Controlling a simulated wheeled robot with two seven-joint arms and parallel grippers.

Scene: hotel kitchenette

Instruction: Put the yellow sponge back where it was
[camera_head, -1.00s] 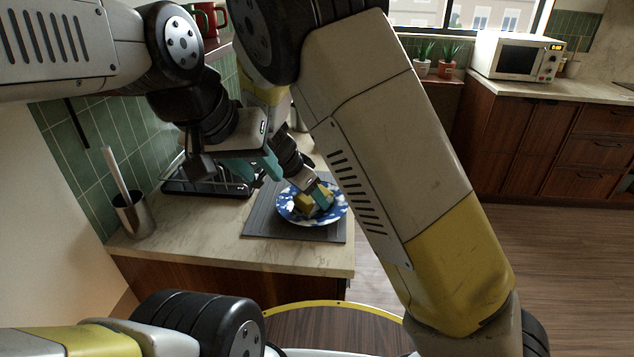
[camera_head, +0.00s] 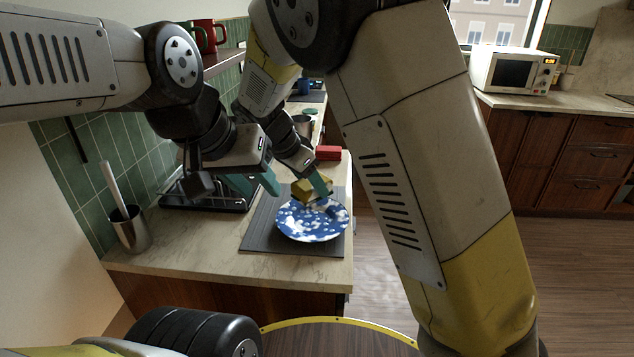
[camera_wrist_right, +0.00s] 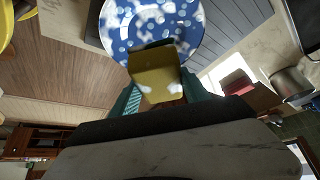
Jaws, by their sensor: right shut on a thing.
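The yellow sponge (camera_head: 306,190) is held by my right gripper (camera_head: 317,184) above the far part of a blue-and-white plate (camera_head: 312,229). The right wrist view shows the sponge (camera_wrist_right: 156,75) between the teal fingers of the right gripper (camera_wrist_right: 157,90), with the plate (camera_wrist_right: 112,18) beyond it. The plate lies on a dark grey mat (camera_head: 262,232) on the counter and looks empty. My left gripper (camera_head: 255,184) is open and empty, left of the plate, above the counter near a black rack.
The black rack (camera_head: 205,196) stands by the tiled wall. A metal holder with a utensil (camera_head: 131,229) is at the left. A red block (camera_head: 328,153) sits farther back on the counter (camera_head: 215,253), near a metal pot (camera_head: 302,125). Mugs (camera_head: 205,37) stand on a shelf above.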

